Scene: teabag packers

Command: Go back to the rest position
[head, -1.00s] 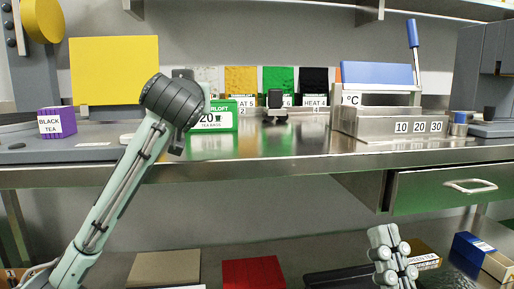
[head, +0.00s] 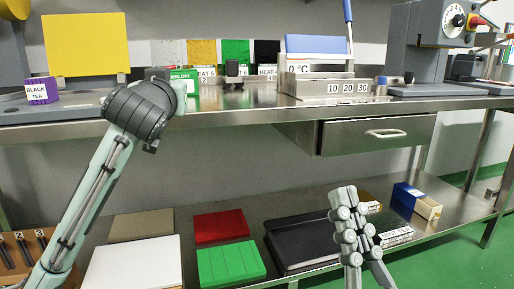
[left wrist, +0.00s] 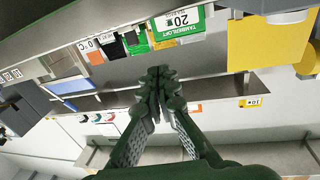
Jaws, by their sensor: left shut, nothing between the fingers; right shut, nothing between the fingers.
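My right gripper (head: 344,190) points up at the lower middle right of the head view, in front of the lower shelf. It is shut and holds nothing. My left arm comes in from the left in the head view, and its dark wrist part overlaps the bench's front edge. The left gripper (left wrist: 158,72) shows in the left wrist view, fingers together, shut and empty. Its tips appear below the green tea box (left wrist: 180,24) in that tilted view, apart from it. In the head view the arm partly hides this green box (head: 186,88).
The steel bench (head: 240,100) carries a purple black-tea box (head: 41,91), a sealer (head: 318,88) and a grey machine (head: 428,45). A drawer (head: 375,134) hangs below. The lower shelf holds a red box (head: 221,226), a green box (head: 230,262) and a black tray (head: 305,240).

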